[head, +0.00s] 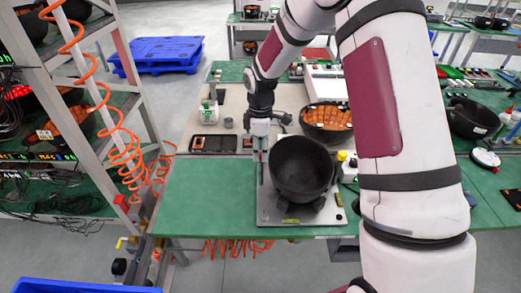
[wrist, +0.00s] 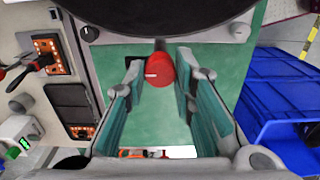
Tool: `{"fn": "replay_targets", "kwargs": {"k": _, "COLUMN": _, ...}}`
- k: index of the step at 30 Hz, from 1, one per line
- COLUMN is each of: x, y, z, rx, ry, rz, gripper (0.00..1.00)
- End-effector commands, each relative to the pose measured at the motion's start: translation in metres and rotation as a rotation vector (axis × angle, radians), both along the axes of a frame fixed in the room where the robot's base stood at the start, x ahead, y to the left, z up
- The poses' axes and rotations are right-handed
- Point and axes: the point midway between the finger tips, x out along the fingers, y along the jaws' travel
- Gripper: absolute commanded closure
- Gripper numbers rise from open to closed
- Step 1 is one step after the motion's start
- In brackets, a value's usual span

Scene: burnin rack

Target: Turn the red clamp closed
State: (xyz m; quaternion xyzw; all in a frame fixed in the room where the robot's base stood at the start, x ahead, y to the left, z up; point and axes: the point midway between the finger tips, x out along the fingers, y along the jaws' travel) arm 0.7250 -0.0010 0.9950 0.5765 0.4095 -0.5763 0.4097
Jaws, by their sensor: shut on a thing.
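The red clamp (wrist: 159,70) shows in the wrist view as a red knob with a pale mark on its face. It sits just below the rim of a dark bowl (wrist: 150,18). My gripper (wrist: 159,60) is around the knob, a finger on each side, and is shut on it. In the head view my gripper (head: 262,157) points down at the left side of the black bowl (head: 302,165), which sits in a fixture on a grey plate (head: 275,217). The clamp is mostly hidden there.
The plate lies on a green-topped bench (head: 200,200) with free room left of it. A rack (head: 150,110) with coiled orange hose is at the left. A blue crate (wrist: 275,90) shows in the wrist view.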

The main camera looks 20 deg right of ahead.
Motion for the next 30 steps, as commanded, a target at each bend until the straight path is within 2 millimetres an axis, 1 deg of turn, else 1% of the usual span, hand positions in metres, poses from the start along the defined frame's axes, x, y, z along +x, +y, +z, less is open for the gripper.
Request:
{"fn": "replay_targets", "kwargs": {"k": 5, "x": 0.0001, "y": -0.0001, "z": -0.0003, "rx": -0.001, "ry": 0.000, "rz": -0.073, "gripper": 1.00}}
{"fn": "replay_targets", "kwargs": {"k": 11, "x": 0.0003, "y": 0.0002, "z": -0.0006, "rx": -0.001, "ry": 0.000, "rz": -0.221, "gripper": 1.00}}
{"fn": "replay_targets", "kwargs": {"k": 30, "x": 0.0004, "y": 0.0005, "z": -0.0003, "rx": -0.001, "ry": 0.000, "rz": -0.829, "gripper": 1.00}}
